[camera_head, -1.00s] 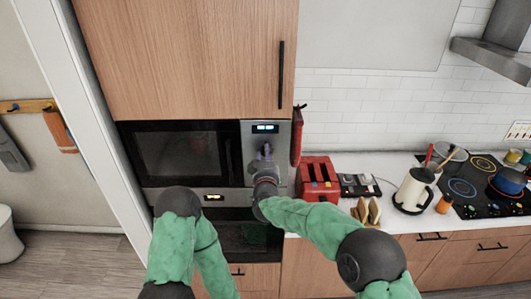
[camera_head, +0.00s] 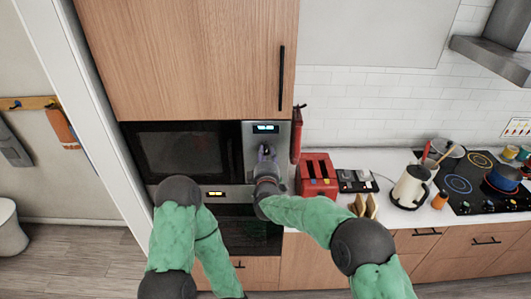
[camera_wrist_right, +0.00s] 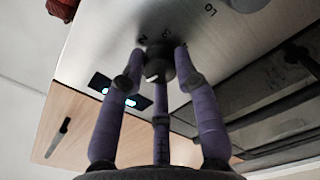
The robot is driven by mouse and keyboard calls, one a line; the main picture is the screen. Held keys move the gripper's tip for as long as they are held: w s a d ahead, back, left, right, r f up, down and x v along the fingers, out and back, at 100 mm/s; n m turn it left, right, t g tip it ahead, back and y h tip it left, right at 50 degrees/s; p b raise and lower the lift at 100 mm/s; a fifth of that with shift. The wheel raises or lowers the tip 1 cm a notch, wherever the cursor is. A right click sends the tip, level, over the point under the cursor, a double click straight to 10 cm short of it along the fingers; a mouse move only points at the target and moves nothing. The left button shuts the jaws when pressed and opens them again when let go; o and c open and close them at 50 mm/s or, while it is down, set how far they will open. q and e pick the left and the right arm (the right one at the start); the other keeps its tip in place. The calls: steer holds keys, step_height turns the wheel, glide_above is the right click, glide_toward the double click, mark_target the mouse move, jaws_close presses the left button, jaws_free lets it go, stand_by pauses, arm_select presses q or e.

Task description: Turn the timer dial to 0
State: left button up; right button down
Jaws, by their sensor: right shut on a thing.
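The dial (camera_wrist_right: 157,66) is a small dark round knob on the brushed-metal panel of the built-in microwave. The right wrist view shows marks "2", "3" and "Lo" near it. My right gripper (camera_wrist_right: 160,62) has its purple fingers shut around the dial, with the tips close to the panel. In the head view the right gripper (camera_head: 266,155) is at the panel below the lit display (camera_head: 265,128), and it largely hides the dial.
The microwave door (camera_head: 185,152) is left of the panel, with an oven (camera_head: 250,236) below. A red toaster (camera_head: 317,177) stands just right on the counter, with a kettle (camera_head: 411,187) and hob (camera_head: 468,178) further right.

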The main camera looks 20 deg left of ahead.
steer(key=shift+d+f+n+p, duration=0.1)
steer(key=shift+f+n+p, duration=0.15)
steer(key=shift+n, duration=0.5)
steer(key=shift+f+n+p, duration=0.2)
steer(key=shift+f+n, duration=0.05)
steer(key=shift+n, duration=0.5)
steer(key=c, duration=1)
jaws_free()
steer(key=shift+d, duration=0.1)
steer(key=shift+o, duration=0.4)
steer(key=shift+w+d+r, duration=0.1)
steer(key=shift+r, duration=0.2)
steer(key=shift+s+r, duration=0.1)
steer(key=shift+s, duration=0.4)
steer(key=v, duration=1.1)
steer(key=shift+d, duration=0.15)
